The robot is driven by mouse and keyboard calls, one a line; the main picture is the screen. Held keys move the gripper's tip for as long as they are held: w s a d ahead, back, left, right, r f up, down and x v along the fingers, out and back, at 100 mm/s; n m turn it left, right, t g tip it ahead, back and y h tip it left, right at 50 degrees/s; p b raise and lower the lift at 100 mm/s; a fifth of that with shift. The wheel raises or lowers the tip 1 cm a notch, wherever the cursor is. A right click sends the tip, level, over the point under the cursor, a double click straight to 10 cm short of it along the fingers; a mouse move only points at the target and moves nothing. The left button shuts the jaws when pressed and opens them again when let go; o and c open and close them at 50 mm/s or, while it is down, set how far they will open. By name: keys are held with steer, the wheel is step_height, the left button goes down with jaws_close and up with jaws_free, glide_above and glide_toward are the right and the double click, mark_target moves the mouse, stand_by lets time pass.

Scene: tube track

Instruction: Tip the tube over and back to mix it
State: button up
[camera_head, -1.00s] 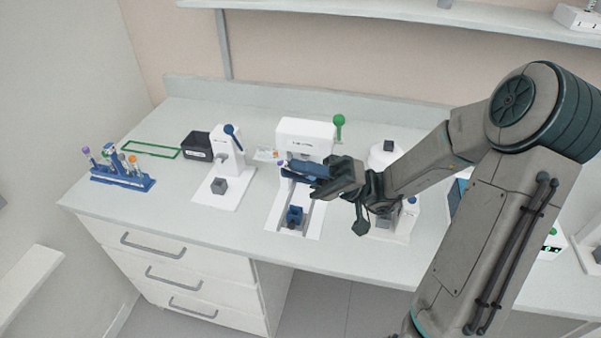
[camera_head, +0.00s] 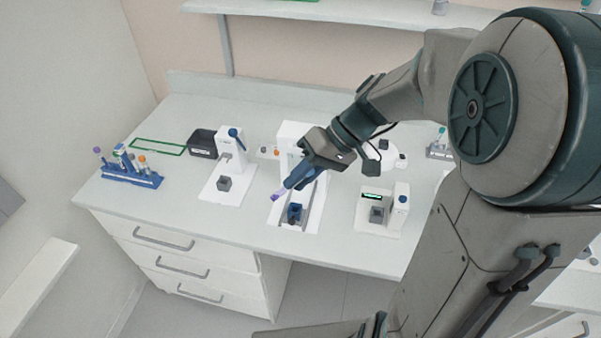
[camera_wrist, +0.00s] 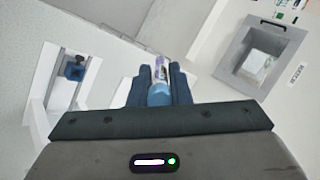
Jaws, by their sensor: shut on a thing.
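My gripper (camera_head: 293,183) is shut on a tube with a purple cap (camera_head: 277,196). In the head view the cap end sticks out past the fingertips toward the lower left, tilted downward, above the white device with a blue holder. In the wrist view the tube (camera_wrist: 160,72) lies between the two blue fingers (camera_wrist: 159,88), with a pale label and a bluish part near the fingers. Most of the tube is hidden by the fingers in the head view.
Below is a white device with a blue holder (camera_head: 295,212). A blue tube rack (camera_head: 132,177) stands at the far left beside a green outline (camera_head: 158,147). A lever device (camera_head: 228,165) and a black box (camera_head: 203,142) are left; another device (camera_head: 378,215) is right.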

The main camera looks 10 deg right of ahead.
steer(key=h, duration=0.4)
steer(key=shift+a, duration=0.1)
steer(key=h, duration=0.4)
steer(key=shift+m+h, duration=0.3)
steer(key=shift+h, duration=0.1)
stand_by(0.5)
